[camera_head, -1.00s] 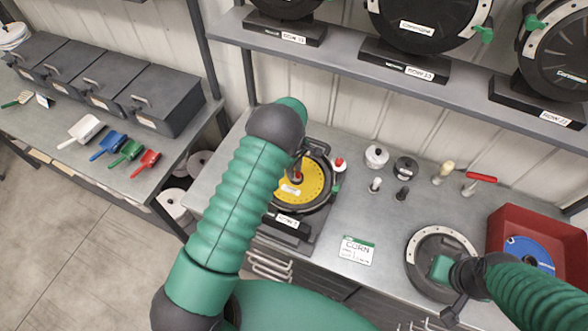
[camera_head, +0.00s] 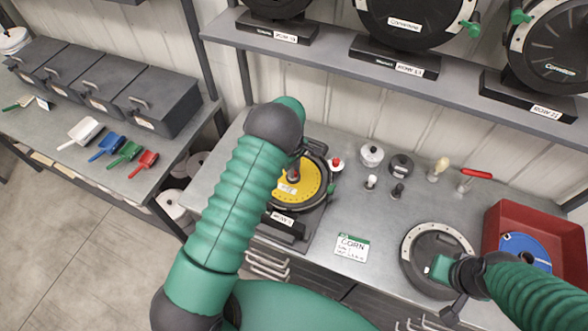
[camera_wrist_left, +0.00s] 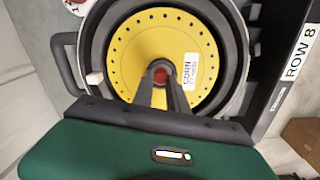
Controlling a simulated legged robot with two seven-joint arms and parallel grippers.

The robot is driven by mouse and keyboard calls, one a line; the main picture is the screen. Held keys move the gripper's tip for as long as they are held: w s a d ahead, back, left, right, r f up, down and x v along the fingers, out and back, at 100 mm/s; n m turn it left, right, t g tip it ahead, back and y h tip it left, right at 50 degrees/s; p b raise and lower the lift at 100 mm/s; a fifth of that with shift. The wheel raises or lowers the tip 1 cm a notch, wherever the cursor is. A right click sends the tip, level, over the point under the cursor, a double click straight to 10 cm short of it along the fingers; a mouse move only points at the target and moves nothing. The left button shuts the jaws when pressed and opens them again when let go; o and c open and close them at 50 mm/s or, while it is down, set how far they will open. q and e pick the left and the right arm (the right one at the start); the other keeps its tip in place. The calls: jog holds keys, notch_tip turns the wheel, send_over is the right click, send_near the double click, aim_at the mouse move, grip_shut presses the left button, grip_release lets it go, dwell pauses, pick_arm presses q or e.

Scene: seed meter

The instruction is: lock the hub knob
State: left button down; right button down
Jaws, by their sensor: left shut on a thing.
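The yellow seed disc (camera_head: 312,184) sits in the black round meter housing (camera_head: 325,204) on the bench, partly hidden by my left arm. The red hub knob (camera_wrist_left: 160,74) is at the disc's centre. My left gripper (camera_wrist_left: 160,78) is shut on this knob, its two dark fingers close together on it. In the head view the left gripper (camera_head: 293,174) is over the disc's middle, largely hidden behind the wrist. My right gripper (camera_head: 450,272) is at the green tab (camera_head: 438,267) on a black round cover (camera_head: 425,256); its fingers are not clear.
A red bin (camera_head: 500,215) holding a blue disc (camera_head: 525,247) stands at the right. Several small knobs and tools stand at the back, including a red-handled one (camera_head: 476,174). A CORN card (camera_head: 351,247) lies mid-bench. A shelf (camera_head: 330,58) with more meters overhangs the back.

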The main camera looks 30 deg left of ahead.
pick_arm(q)
jog(key=shift+f, duration=0.1)
jog(key=shift+m+b, duration=0.3)
jog(key=shift+a+f+m+b, duration=0.1)
jog(key=shift+f+m+b, duration=0.05)
jog(key=shift+m+b, duration=0.7)
jog(key=m+b, duration=0.3)
jog(key=m, duration=0.2)
jog(key=shift+m, duration=0.25)
jog(key=m+b, duration=0.1)
jog(key=m, duration=0.3)
jog(key=shift+m+g+b, duration=0.3)
jog(key=shift+b, duration=0.1)
jog(key=shift+m+b, duration=0.5)
jog(key=shift+m, duration=1.8)
jog(key=shift+s, duration=0.1)
